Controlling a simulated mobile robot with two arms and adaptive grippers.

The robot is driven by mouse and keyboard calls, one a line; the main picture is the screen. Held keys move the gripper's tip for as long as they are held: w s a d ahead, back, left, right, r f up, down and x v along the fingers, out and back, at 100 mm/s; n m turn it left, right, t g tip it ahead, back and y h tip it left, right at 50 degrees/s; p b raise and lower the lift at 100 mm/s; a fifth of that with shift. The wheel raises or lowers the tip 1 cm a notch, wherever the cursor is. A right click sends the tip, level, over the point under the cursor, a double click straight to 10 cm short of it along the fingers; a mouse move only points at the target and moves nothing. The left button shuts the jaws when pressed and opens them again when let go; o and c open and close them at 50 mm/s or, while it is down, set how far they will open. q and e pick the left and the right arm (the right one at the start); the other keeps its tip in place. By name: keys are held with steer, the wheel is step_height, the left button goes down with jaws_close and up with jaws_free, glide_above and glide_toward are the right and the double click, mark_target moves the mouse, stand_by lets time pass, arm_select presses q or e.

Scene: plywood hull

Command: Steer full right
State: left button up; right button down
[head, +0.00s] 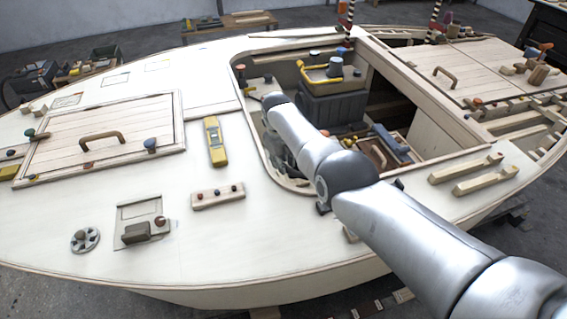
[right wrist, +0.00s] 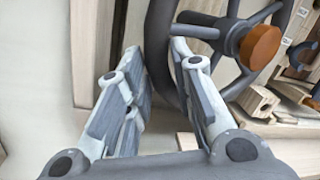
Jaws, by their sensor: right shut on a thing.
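The steering wheel (right wrist: 238,38) shows in the right wrist view, with a dark grey rim and spokes and an orange-brown hub cap. Its top is cut off by the picture edge. My right gripper (right wrist: 156,58) is shut on the wheel's rim, with one finger on each side of it, left of the hub. In the head view my right arm reaches over the deck into the cockpit opening. The gripper (head: 277,150) is low by the opening's left edge, mostly hidden by my arm, and the wheel cannot be made out there. My left gripper is not in view.
The cream deck surrounds the cockpit opening. On it are a hatch with a brown handle (head: 102,137), a yellow device (head: 215,141) and a small switch strip (head: 217,196). A dark box (head: 333,103) stands inside the cockpit. Two wooden rails (head: 486,178) lie at right.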

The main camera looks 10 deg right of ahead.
steer(key=shift+w+a+r, duration=0.15)
steer(key=shift+a, duration=0.2)
steer(key=c, duration=1.3)
jaws_free()
steer(key=shift+w, duration=0.1)
steer(key=shift+a+r, duration=0.1)
steer(key=shift+r, duration=0.3)
step_height(320, 180, up, 7)
steer(key=s, duration=0.1)
